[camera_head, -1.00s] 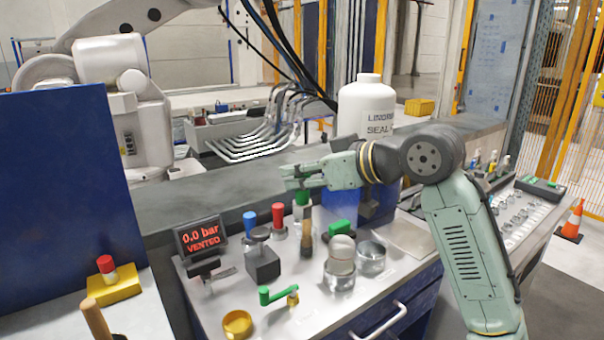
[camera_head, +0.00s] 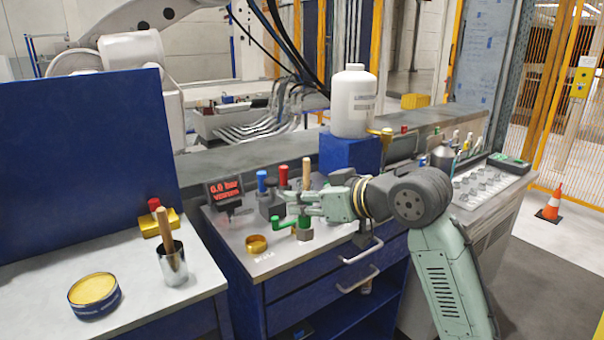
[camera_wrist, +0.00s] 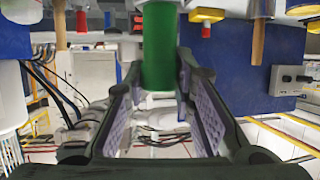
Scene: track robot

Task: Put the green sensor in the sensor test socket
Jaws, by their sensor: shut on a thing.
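The green sensor (camera_wrist: 160,45) is an upright green cylinder between my gripper's two fingers, filling the middle of the wrist view. My gripper (camera_head: 300,205) is shut on it above the workbench. In the head view the sensor (camera_head: 305,219) shows just below the fingers, with a dark grey piece under it; I cannot tell whether that touches the bench. A black clamp block (camera_head: 271,204) stands left of the gripper, near the red-lettered display (camera_head: 224,190). I cannot tell for sure which fitting is the sensor test socket.
A green lever (camera_head: 282,223) and a yellow dish (camera_head: 257,244) lie close to the gripper. Blue (camera_head: 262,179) and red (camera_head: 283,174) upright pieces and a wooden handle (camera_head: 306,172) stand behind. A white jug (camera_head: 353,101) sits on a blue box (camera_head: 348,153).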

